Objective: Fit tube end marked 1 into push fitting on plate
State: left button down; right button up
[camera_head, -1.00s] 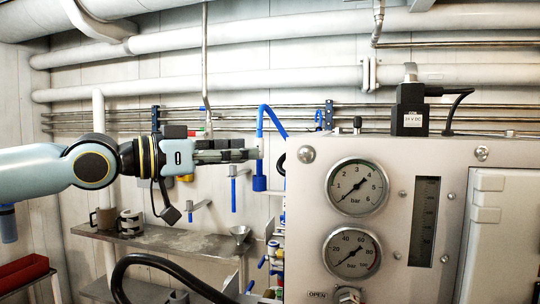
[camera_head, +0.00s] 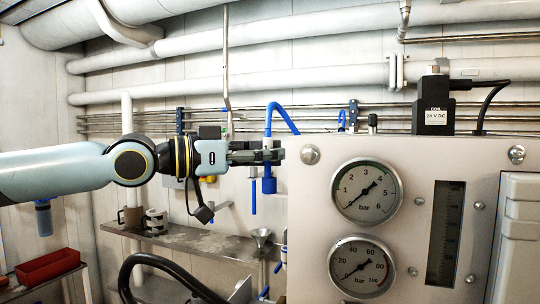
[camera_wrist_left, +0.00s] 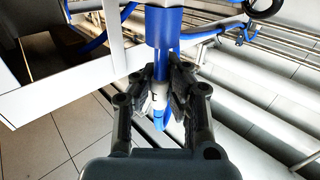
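My left gripper (camera_head: 268,156) comes in from the left, beside the gauge panel. Its fingers are closed around a blue tube (camera_head: 285,113), which arches up and to the right behind the panel. Below the fingers, a wider blue cylinder (camera_head: 268,186) sits in line with the tube. It also shows in the left wrist view (camera_wrist_left: 164,28), just beyond the fingertips (camera_wrist_left: 166,75). I cannot tell whether it is a fitting or the tube's end piece. A white band (camera_wrist_left: 157,98) shows on the tube between the fingers; no number is readable. The fitting plate is not clearly seen. My right gripper is out of view.
The grey panel with an upper gauge (camera_head: 366,191) and a lower gauge (camera_head: 360,267) stands close on the right. A red bin (camera_head: 48,266) is farther left. Pipes line the wall.

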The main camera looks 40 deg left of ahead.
pick_arm(q)
jog(key=shift+r, duration=0.25)
notch_tip(320, 180, up, 9)
jog(key=p, duration=0.6)
jog(key=shift+f+p, duration=0.15)
jog(key=shift+p, duration=0.15)
jog(key=shift+r, duration=0.45)
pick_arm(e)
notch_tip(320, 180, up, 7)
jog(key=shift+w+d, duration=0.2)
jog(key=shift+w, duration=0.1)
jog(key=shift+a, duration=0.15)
